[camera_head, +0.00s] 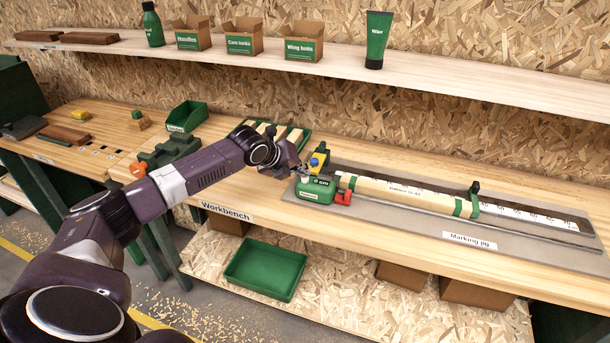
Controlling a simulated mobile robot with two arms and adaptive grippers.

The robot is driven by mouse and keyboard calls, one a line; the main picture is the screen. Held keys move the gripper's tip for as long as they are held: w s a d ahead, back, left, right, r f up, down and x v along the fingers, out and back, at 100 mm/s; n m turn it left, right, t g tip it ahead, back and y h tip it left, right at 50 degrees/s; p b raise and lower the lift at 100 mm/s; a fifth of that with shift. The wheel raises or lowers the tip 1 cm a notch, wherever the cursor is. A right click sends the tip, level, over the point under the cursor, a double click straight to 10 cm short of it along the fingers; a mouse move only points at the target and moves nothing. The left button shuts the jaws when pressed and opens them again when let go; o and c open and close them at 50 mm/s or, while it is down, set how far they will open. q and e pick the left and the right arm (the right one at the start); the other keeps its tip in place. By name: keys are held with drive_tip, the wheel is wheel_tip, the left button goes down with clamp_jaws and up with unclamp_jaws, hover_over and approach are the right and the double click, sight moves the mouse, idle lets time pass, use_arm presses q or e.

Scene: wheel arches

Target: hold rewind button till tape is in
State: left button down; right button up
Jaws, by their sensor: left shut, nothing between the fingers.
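A green tape unit (317,190) sits at the left end of the marking jig. A dark display on its top seems to read "0 cm", and a red part (344,198) sticks out at its lower right. My left gripper (302,173) is shut and empty, at the unit's upper left. I cannot tell whether its fingertips touch the unit, and I cannot make out a rewind button. A light wooden strip (400,191) with green bands lies along the jig, right of the unit. My right gripper is not in view.
The grey marking jig plate (400,229) lies on the workbench (240,191). A yellow and blue item (318,158) stands just behind the unit. A green rack with wooden pieces (297,135) is behind my left wrist. A shelf (480,80) runs above. Bench front is clear.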

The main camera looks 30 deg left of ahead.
sight(303, 178)
use_arm(q)
drive_tip(key=shift+r+p, duration=0.45)
drive_tip(key=shift+r, duration=0.15)
drive_tip(key=shift+r, duration=0.1)
wheel_tip(303, 178, up, 5)
drive_tip(key=p, duration=0.4)
drive_tip(key=shift+p, duration=0.4)
